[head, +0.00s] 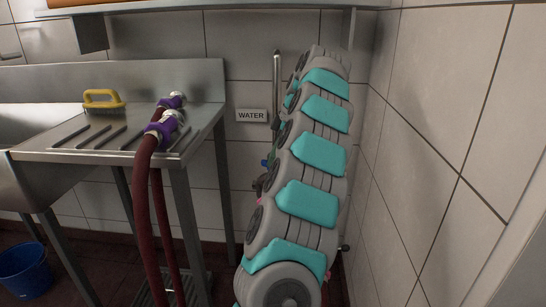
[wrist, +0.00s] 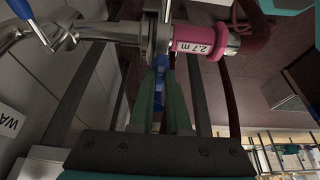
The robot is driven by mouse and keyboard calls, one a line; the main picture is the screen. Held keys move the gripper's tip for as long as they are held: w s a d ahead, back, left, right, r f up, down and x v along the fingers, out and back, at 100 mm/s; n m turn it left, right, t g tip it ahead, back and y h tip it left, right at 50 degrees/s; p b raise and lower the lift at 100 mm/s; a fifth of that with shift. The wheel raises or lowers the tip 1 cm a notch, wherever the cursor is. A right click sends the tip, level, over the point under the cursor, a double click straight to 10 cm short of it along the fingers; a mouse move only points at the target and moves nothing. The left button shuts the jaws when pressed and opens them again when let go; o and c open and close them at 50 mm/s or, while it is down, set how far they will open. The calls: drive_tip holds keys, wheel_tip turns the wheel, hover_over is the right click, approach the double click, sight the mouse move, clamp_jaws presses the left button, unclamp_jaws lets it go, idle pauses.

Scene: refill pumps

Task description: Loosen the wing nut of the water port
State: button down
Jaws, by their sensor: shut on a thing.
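In the wrist view my gripper (wrist: 161,88) has its green fingers shut on a small blue piece, which looks like the wing nut (wrist: 159,64). The wing nut sits below a metal clamp (wrist: 155,33) at the joint between a metal pipe (wrist: 95,32) and a magenta coupling (wrist: 205,40) marked "2.7 m". Much of the wing nut is hidden between the fingers. In the head view the WATER sign (head: 251,115) is on the tiled wall, and my arm hides most of the port beside it.
A steel sink bench (head: 75,150) stands at the left with two dark red hoses (head: 145,190) with purple couplings and a yellow brush (head: 102,98). A blue bucket (head: 25,270) is on the floor. A tiled wall (head: 440,130) is close at the right.

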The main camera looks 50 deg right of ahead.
sight(267, 160)
drive_tip(key=c, duration=0.9)
unclamp_jaws()
drive_tip(key=shift+r+p, duration=0.4)
drive_tip(key=shift+r, duration=1.35)
drive_tip(key=s+a+b, duration=0.1)
drive_tip(key=s+a, duration=0.2)
drive_tip(key=s, duration=0.1)
drive_tip(key=s+a+r+b, duration=0.1)
drive_tip(key=s+a, duration=0.3)
drive_tip(key=s+a+b, duration=0.1)
drive_tip(key=s+a, duration=0.2)
drive_tip(key=s, duration=0.1)
drive_tip(key=shift+a+r, duration=0.25)
